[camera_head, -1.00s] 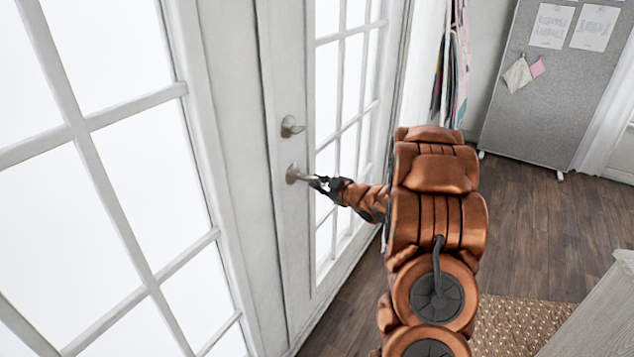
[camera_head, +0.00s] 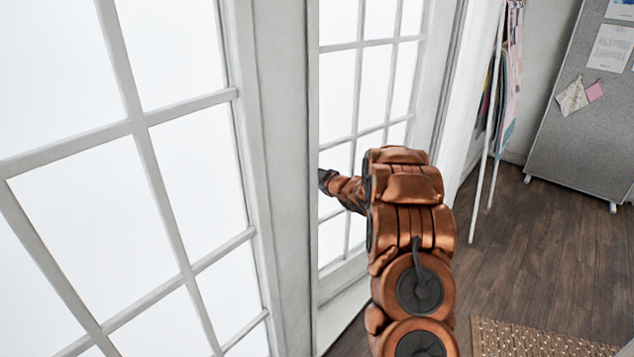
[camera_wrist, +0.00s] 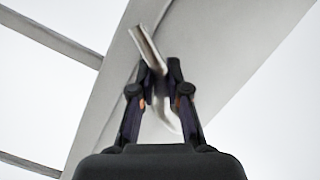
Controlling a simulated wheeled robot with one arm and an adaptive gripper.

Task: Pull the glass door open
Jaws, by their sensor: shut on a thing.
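The glass door (camera_head: 352,130) has white bars and bright panes and stands at the middle of the head view. Its handle side is hidden behind a white upright post (camera_head: 280,130). My gripper (camera_head: 325,178) reaches to the post's edge, and its fingertips are hidden there. In the wrist view my gripper (camera_wrist: 159,70) is shut on the metal lever handle (camera_wrist: 147,46), which passes between its fingers. The pale door stile (camera_wrist: 225,50) runs diagonally behind the handle.
A large paned glass panel (camera_head: 190,165) fills the left. Hanging fabrics (camera_head: 508,80) on a white rack and a grey pinboard (camera_head: 575,135) stand at the right. A woven rug (camera_head: 535,340) lies at the lower right. The wooden floor (camera_head: 540,235) between is clear.

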